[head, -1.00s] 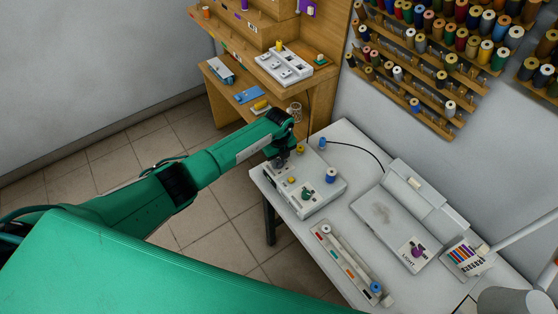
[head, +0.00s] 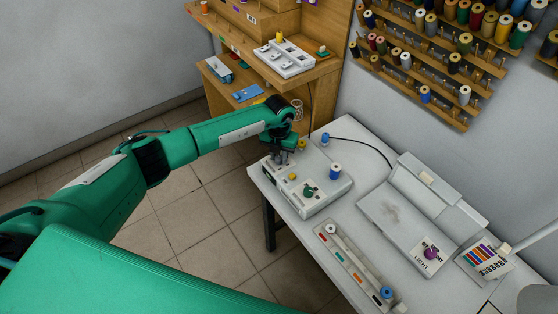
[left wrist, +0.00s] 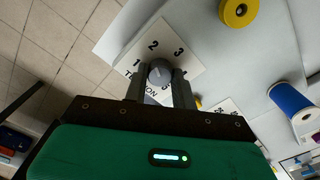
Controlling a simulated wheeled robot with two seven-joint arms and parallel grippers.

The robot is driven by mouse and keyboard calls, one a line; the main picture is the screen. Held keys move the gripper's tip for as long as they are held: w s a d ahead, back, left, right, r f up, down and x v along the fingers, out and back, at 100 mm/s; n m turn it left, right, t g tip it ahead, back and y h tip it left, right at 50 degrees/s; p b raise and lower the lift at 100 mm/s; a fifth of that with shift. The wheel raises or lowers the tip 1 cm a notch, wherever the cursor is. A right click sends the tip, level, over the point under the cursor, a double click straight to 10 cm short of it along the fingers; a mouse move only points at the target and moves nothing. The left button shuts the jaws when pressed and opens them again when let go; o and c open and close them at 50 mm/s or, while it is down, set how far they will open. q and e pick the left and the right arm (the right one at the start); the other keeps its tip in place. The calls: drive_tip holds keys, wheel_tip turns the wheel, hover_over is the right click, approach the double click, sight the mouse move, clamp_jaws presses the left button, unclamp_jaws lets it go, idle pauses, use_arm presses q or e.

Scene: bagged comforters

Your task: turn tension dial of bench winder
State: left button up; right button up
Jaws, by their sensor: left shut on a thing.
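The bench winder (head: 325,202) is a pale box at the near left corner of the white table. Its grey tension dial (left wrist: 160,71) shows in the left wrist view on a white plate with numbers and the word TENSION, partly covered. My left gripper (head: 281,160) points down at the winder's left end. In the left wrist view its two fingers (left wrist: 160,86) are closed on either side of the dial, touching it. In the head view the gripper hides the dial. My right gripper is not in view.
A green knob (head: 309,190) and a blue spool (head: 335,172) stand on the winder, close to the gripper. A long tray (head: 350,265) and a light box (head: 392,213) lie on the table to the right. A wooden shelf unit (head: 320,72) stands behind.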

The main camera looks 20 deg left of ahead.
use_arm(q)
drive_tip(key=m+b, duration=0.6)
drive_tip(key=shift+f+m+b, duration=0.2)
drive_tip(key=shift+m+b, duration=0.1)
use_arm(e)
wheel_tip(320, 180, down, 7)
use_arm(q)
drive_tip(key=m+b, duration=0.4)
drive_tip(key=shift+w+r, duration=0.1)
drive_tip(key=shift+r+m+b, duration=0.15)
drive_tip(key=shift+m+b, duration=0.8)
drive_tip(key=shift+m, duration=0.25)
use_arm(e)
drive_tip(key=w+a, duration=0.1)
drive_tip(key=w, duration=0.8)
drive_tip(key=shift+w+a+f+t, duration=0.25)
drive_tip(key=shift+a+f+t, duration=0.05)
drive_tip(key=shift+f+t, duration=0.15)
use_arm(q)
drive_tip(key=o, duration=1)
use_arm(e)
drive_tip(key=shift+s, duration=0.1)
